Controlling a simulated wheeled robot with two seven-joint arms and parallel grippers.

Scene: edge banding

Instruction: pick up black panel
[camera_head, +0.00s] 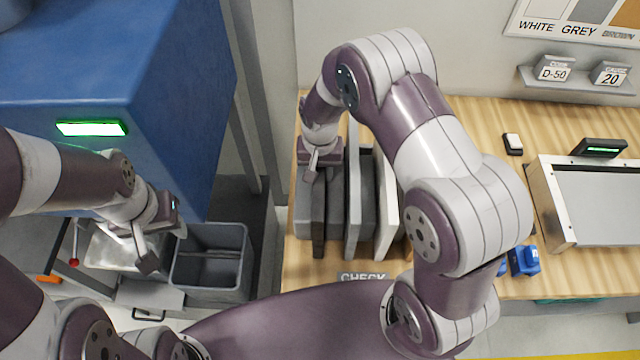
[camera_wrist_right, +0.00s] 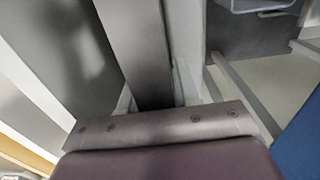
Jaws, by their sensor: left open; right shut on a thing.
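The black panel (camera_head: 319,225) stands upright in a row of panels on the wooden bench, between grey ones. My right gripper (camera_head: 313,165) is at the top of the row, shut on the black panel; its fingertips are small in the head view. In the right wrist view a dark panel edge (camera_wrist_right: 142,50) runs up from the gripper (camera_wrist_right: 165,110), whose fingers are mostly hidden. My left gripper (camera_head: 147,258) hangs open and empty at the left, near a grey bin.
A light grey panel (camera_head: 353,190) and a white panel (camera_head: 386,215) stand at the right of the row. The grey bin (camera_head: 210,262) is below the blue machine (camera_head: 180,80). A metal-framed device (camera_head: 555,205) and blue blocks (camera_head: 524,261) are on the bench's right.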

